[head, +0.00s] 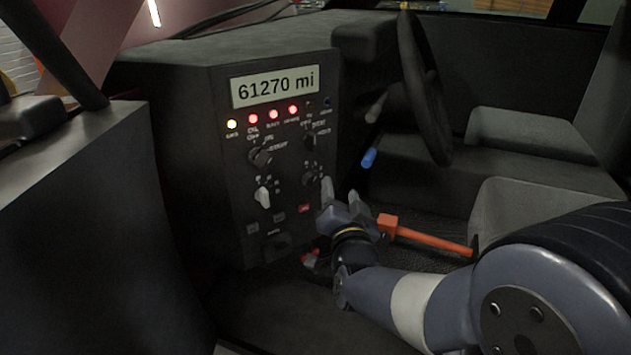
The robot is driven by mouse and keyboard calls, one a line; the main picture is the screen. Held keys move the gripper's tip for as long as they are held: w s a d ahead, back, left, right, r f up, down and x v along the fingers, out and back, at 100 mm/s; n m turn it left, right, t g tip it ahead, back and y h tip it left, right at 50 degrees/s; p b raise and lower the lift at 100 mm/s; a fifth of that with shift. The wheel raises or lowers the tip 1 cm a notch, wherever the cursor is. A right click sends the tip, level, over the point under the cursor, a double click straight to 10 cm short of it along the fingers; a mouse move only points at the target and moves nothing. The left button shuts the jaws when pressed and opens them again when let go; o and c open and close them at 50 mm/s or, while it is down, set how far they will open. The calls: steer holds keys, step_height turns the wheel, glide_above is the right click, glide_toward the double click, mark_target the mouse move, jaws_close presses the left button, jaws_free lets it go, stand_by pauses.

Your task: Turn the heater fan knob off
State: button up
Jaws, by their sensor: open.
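The console panel (225,150) carries several knobs with small labels too blurred to read, so I cannot tell which one is the heater fan knob. A dark knob (261,157) sits at the upper left and another dark knob (309,141) at the upper right. Below them are a pale knob (262,196), standing roughly upright, and a knob (309,178) at the right. My gripper (340,191) is open and empty, its two fingers pointing up. It is in front of the panel's lower right side, just right of the lower right knob, with no clear contact.
A display (275,87) reads 61270 mi above a row of lit lamps. A red switch (304,208) sits low on the panel. The steering wheel (424,90), a blue-tipped stalk (369,158) and seats are to the right.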

mark_target(313, 181)
steer(key=s+n+g+y+p, duration=0.1)
steer(key=s+n+g+y, duration=0.3)
steer(key=n+y, duration=0.6)
steer(key=w+a, duration=0.1)
steer(key=w, duration=0.1)
steer(key=w+a+n+h+b, duration=0.1)
steer(key=w+a, duration=0.1)
steer(key=w, duration=0.1)
steer(key=w+a+n+h+b, duration=0.1)
steer(key=w, duration=0.1)
steer(key=shift+w+a+f, duration=0.35)
steer(key=shift+w, duration=0.05)
steer(key=shift+w+a+r, duration=0.1)
steer(key=shift+w+a, duration=0.15)
steer(key=shift+w, duration=0.2)
steer(key=shift+c, duration=0.4)
steer(key=c, duration=0.9)
